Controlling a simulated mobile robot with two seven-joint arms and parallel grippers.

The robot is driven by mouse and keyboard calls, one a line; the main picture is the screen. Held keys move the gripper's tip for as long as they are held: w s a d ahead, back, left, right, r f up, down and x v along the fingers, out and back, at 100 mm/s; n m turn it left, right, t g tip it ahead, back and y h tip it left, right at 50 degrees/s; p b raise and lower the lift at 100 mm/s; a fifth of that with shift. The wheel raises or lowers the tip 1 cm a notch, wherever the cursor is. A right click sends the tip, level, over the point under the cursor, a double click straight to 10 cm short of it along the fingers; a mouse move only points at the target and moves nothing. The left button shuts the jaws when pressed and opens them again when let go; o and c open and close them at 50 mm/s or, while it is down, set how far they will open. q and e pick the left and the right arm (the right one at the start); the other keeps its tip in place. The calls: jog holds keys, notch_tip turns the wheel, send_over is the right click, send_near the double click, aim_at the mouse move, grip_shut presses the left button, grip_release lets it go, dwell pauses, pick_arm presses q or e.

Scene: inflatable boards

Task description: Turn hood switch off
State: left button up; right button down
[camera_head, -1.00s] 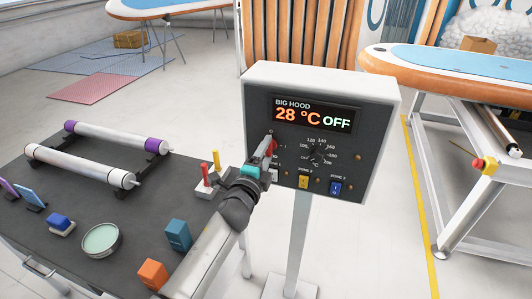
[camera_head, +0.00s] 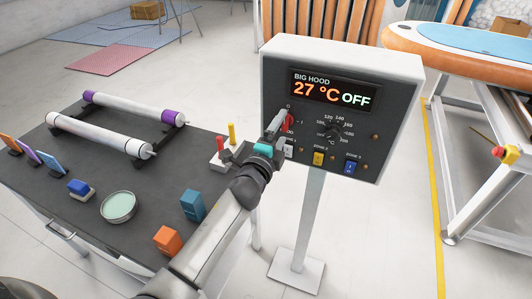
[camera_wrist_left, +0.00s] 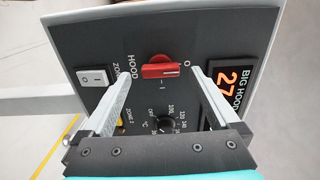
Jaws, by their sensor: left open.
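The control box (camera_head: 398,62) stands on a post, and its display (camera_head: 332,93) reads "BIG HOOD 27 °C OFF". The red hood switch (camera_head: 289,122) is at the left of its front, partly hidden by my gripper. In the left wrist view the switch (camera_wrist_left: 157,71) lies level, its white-marked end towards the "O". My left gripper (camera_head: 280,124) is at the panel in front of the switch. In the wrist view its fingers (camera_wrist_left: 158,80) are open, one on each side of the switch, with visible gaps. My right gripper is not in view.
A temperature dial (camera_head: 333,130) and white, yellow (camera_head: 318,159) and blue (camera_head: 350,167) zone switches sit close by on the panel. A dark table (camera_head: 75,230) with rollers and coloured blocks is at left. An inflatable board (camera_head: 450,45) lies on a stand at right.

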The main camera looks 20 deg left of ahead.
pick_arm(q)
jog(key=s, duration=1.3)
jog(key=shift+s+a, duration=0.25)
jog(key=shift+s, duration=0.15)
jog(key=s+f+n+g+b, duration=0.2)
jog(key=s+f+n+g, duration=0.15)
jog(key=f, duration=0.85)
jog(key=s+f+n+g+b, duration=0.15)
jog(key=s+f, duration=0.25)
jog(key=f, duration=0.8)
jog(key=s+f+n+g+b, duration=0.1)
jog(key=s+f+n+g, duration=0.25)
jog(key=f, duration=0.95)
jog(key=s+f+n+g+b, duration=0.1)
jog(key=s+f+n+g, duration=0.1)
jog(key=s+f, duration=0.4)
jog(key=s+a+f+n+g+b, duration=0.1)
jog(key=s+f+n+g, duration=0.2)
jog(key=s, duration=1)
jog(key=s+f+n+g+b, duration=0.1)
jog(key=s+f+n+g, duration=0.1)
jog(key=s+f, duration=0.7)
jog(key=shift+s+a+f+g+y, duration=0.25)
jog(key=shift+a+f+g+y, duration=0.05)
jog(key=shift+g, duration=0.45)
